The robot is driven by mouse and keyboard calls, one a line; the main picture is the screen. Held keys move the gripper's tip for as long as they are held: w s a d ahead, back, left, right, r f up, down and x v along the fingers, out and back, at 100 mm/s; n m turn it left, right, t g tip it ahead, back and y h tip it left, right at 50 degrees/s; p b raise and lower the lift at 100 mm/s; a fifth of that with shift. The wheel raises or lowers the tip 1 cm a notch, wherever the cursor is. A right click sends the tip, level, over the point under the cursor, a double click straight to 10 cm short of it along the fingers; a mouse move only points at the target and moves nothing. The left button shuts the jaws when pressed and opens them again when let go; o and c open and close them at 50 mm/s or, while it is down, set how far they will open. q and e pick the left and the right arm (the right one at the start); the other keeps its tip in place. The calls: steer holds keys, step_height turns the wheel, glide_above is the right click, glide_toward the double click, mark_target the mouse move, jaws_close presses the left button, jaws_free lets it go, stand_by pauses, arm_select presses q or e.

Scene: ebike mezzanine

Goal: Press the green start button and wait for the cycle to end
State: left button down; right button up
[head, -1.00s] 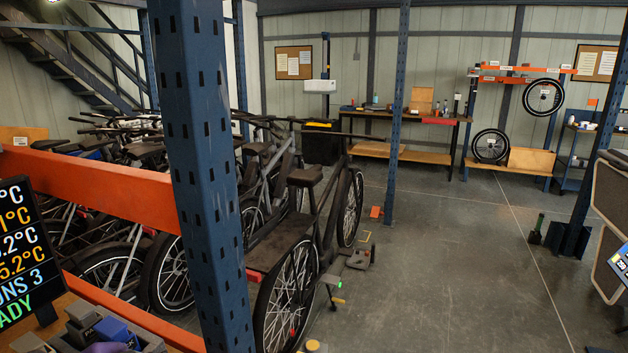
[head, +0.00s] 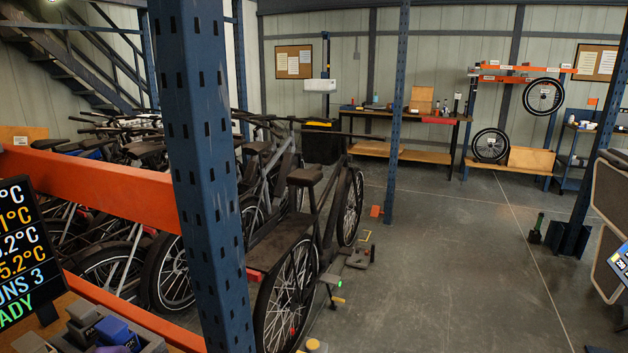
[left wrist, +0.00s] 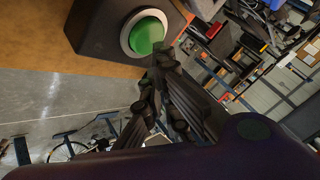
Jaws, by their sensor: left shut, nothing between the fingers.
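The green button (left wrist: 148,35) sits in a pale ring on the face of a dark box, at the top of the left wrist view. My left gripper (left wrist: 166,58) is shut and empty, with its tips just beside the lower right edge of the button. I cannot tell whether the tips touch it. In the head view a black display (head: 24,250) at the left edge shows coloured readings, the lowest ending in "ADY"; its left part is cut off. The button does not show in the head view. My right gripper is not in view.
The dark box (left wrist: 97,28) stands on a brown surface (left wrist: 30,70). A blue rack post (head: 197,180) and an orange beam (head: 90,185) stand close in front. Several bikes (head: 290,270) fill the space behind. The floor (head: 450,260) to the right is largely clear.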

arm_select(q)
steer(key=shift+f, duration=0.5)
steer(key=shift+r, duration=0.1)
stand_by(0.3)
steer(key=shift+r+p, duration=0.6)
steer(key=shift+r, duration=0.35)
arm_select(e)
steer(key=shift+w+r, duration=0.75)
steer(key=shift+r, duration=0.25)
arm_select(q)
step_height(320, 180, up, 6)
steer(key=shift+p, duration=1.25)
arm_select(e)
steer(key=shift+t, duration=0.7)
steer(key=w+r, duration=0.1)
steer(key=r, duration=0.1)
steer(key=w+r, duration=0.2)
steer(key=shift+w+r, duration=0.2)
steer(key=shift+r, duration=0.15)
